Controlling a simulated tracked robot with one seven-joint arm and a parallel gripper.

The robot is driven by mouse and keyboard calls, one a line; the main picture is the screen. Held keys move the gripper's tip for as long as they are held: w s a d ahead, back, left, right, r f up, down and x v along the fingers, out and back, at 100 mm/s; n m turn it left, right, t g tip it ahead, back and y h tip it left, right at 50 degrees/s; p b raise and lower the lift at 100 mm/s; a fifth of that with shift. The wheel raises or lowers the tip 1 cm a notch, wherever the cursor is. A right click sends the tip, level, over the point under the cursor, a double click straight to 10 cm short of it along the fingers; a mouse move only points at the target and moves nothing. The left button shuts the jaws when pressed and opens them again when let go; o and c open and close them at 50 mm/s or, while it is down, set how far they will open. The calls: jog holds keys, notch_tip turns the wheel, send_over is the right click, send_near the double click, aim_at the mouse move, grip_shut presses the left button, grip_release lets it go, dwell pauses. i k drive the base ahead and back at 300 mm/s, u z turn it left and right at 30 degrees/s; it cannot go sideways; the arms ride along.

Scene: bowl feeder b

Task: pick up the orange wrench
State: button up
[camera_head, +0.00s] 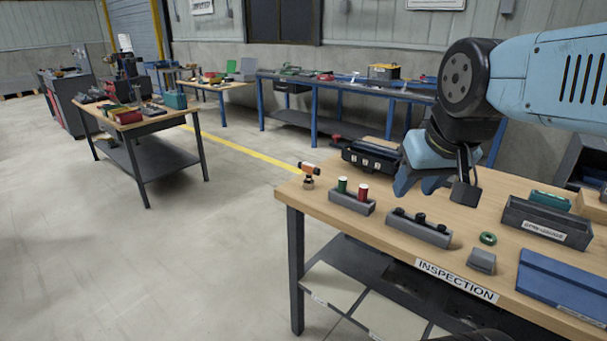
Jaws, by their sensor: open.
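A small orange and black item (309,169) is at the left end of the inspection table (289,192), on or beside a small round metallic piece. It is too small to tell whether it is the orange wrench; no other clearly wrench-shaped orange thing shows. My gripper (433,188) is open, with blue and dark jaw parts pointing down above the back middle of the table. It is well to the right of the orange item, and I see nothing between its jaws.
A grey block with green and red cylinders (352,196) stands right of the orange item. A grey block with black knobs (419,227), a green ring (488,238), a black case (371,157), a grey bin (546,222) and a blue tray (562,281) share the table.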

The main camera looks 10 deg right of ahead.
aim_at(309, 184)
jog(key=u, duration=0.05)
jog(key=i, duration=0.9)
jog(key=z, duration=0.1)
